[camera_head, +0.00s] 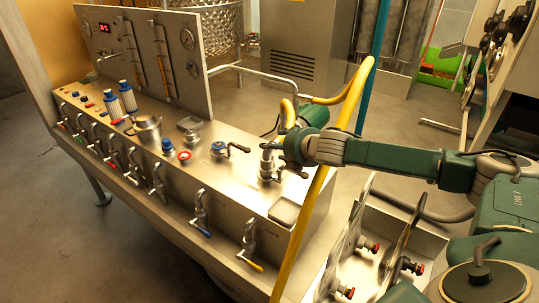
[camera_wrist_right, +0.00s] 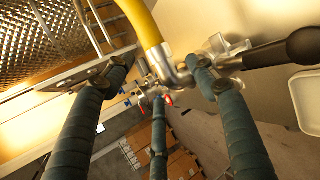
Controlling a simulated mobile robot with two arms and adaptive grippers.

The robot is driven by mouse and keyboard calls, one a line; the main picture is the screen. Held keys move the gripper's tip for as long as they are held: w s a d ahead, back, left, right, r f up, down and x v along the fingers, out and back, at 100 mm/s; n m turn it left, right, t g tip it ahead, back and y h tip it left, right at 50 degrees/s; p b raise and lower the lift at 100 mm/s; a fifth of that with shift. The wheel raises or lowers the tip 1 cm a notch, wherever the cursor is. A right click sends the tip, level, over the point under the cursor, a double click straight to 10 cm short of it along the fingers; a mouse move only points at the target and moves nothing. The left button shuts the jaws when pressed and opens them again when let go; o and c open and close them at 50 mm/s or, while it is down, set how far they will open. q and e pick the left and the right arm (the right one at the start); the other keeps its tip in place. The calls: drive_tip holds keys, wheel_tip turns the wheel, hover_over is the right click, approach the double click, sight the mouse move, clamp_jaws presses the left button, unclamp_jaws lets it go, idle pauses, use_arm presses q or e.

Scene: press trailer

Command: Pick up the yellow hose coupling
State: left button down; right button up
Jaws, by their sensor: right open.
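The yellow hose coupling (camera_wrist_right: 163,62) shows in the right wrist view as a metal elbow at the end of a thick yellow hose (camera_wrist_right: 142,22). It lies between the spread fingertips of my right gripper (camera_wrist_right: 158,78), which is open with its wrapped fingers around the coupling. I cannot tell whether any finger touches it. In the head view the right gripper (camera_head: 270,148) is above the right end of the steel console, over a metal fitting (camera_head: 267,166). The yellow hose (camera_head: 288,108) arches behind the gripper, which hides the coupling there. My left gripper is not in view.
The steel console (camera_head: 232,190) carries several valves, knobs and a gauge panel (camera_head: 130,50). A black-handled valve (camera_wrist_right: 262,54) is right beside the coupling. A yellow hose (camera_head: 318,190) crosses in front of my right arm. An open metal bin (camera_head: 425,245) stands at lower right.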

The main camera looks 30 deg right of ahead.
drive_tip(key=shift+x, duration=1.4)
drive_tip(key=shift+s, duration=0.15)
drive_tip(key=c, duration=0.3)
clamp_jaws()
drive_tip(key=shift+r, duration=0.15)
drive_tip(key=shift+r, duration=0.1)
